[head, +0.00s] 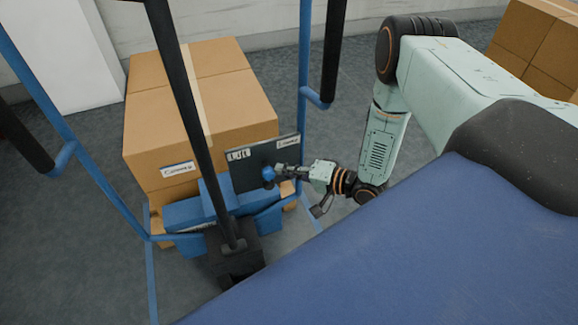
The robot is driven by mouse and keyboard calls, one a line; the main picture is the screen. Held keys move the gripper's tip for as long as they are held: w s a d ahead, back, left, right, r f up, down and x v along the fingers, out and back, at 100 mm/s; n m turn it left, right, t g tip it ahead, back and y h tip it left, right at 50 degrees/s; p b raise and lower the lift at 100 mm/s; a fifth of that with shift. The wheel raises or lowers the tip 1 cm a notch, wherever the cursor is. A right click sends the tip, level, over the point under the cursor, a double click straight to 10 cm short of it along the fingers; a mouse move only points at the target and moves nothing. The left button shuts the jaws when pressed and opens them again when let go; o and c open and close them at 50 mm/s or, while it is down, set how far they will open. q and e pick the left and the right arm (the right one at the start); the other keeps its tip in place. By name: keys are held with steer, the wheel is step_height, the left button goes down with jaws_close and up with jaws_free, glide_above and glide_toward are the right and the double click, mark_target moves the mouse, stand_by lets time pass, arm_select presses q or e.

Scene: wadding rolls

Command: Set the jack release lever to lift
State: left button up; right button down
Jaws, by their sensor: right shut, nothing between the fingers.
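A dark plate (256,156) stands on the blue pallet jack (183,214). A white label reading "Lift" (238,155) is at its upper left; a second label (287,142), too small to read surely, is at its upper right. A blue knob, seemingly the release lever's end (267,173), shows in front of the plate, between the two labels. My right gripper (279,171) is shut and empty, its tips right beside the knob on its right side. I cannot tell whether they touch. The lever's shaft is hidden or too small to see. My left gripper is out of view.
Cardboard boxes (190,115) are stacked on the jack's load. A black handle bar (183,85) and blue frame tubes (303,60) rise around the plate. More boxes (535,45) stand at the upper right. Grey floor is open at the left.

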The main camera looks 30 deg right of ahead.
mark_target(266, 175)
steer(key=a+p, duration=0.1)
steer(key=a+n+g+h+p, duration=0.1)
steer(key=r+p, duration=0.1)
steer(key=shift+w+a+n+h, duration=0.3)
steer(key=shift+a+h, duration=0.1)
steer(key=shift+w+a+f+n+g+h+p, duration=0.1)
steer(key=shift+w+a+n+g+h+p, duration=0.1)
steer(key=shift+a+n+g+h+p, duration=0.35)
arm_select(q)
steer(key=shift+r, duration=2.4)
arm_select(e)
steer(key=shift+w+a+f, duration=0.1)
steer(key=shift+a+f, duration=0.05)
steer(key=shift+a, duration=0.45)
steer(key=shift+a, duration=0.15)
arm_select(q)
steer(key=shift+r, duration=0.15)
arm_select(e)
steer(key=shift+r, duration=0.2)
